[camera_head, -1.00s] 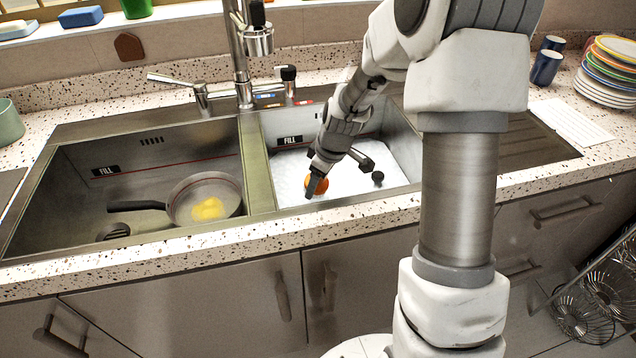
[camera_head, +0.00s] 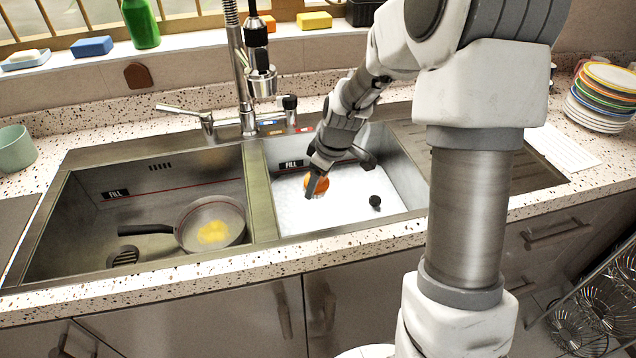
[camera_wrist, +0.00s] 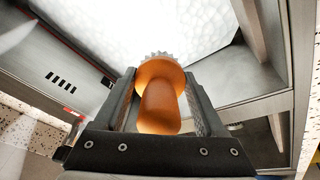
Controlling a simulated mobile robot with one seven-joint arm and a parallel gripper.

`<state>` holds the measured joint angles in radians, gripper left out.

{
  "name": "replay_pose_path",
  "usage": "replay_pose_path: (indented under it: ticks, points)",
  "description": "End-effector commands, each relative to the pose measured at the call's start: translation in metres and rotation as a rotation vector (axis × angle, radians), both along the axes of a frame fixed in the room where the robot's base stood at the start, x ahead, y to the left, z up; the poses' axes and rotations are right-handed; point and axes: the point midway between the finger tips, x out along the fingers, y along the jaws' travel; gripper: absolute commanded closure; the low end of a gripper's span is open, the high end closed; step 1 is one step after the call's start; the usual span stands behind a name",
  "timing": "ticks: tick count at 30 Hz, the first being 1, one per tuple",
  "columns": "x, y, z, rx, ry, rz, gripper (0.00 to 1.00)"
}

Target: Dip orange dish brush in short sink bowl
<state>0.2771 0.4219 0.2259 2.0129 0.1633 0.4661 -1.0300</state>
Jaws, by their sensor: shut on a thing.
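My gripper (camera_head: 317,184) is shut on the orange dish brush (camera_head: 322,181), low over the right sink bowl. In the wrist view the orange brush (camera_wrist: 158,100) sits between the two fingers, its pale bristles (camera_wrist: 158,56) pointing away toward the white, foamy-looking surface. The right bowl (camera_head: 405,176) is the shorter one and holds this white surface (camera_head: 345,212), with a FILL mark on its back wall. Whether the bristles touch the surface cannot be told. The left, wider bowl (camera_head: 75,215) holds a frying pan (camera_head: 212,222) with a yellow patch in it.
The divider (camera_head: 259,195) stands just left of my gripper. The faucet (camera_head: 245,90) rises behind the bowls. A dark round knob-like thing (camera_head: 375,202) shows in the right bowl. Stacked plates (camera_head: 603,98) stand at the right. A green cup (camera_head: 15,148) stands at the left.

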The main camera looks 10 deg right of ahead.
Motion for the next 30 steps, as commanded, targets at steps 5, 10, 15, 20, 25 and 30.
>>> replay_pose_path:
  ticks: [5,10,15,20,25,30]
  points:
    - [0.0,0.0,0.02,0.0,0.0,0.0,0.83]
    - [0.0,0.0,0.035,0.0,0.0,0.001,0.83]
    - [0.0,0.0,0.051,0.0,0.0,0.001,0.83]
    - [0.0,0.0,0.064,0.0,0.0,0.001,0.83]
    - [0.0,0.0,0.07,0.0,0.0,0.0,0.83]
    - [0.0,0.0,0.07,0.001,0.001,0.0,0.83]
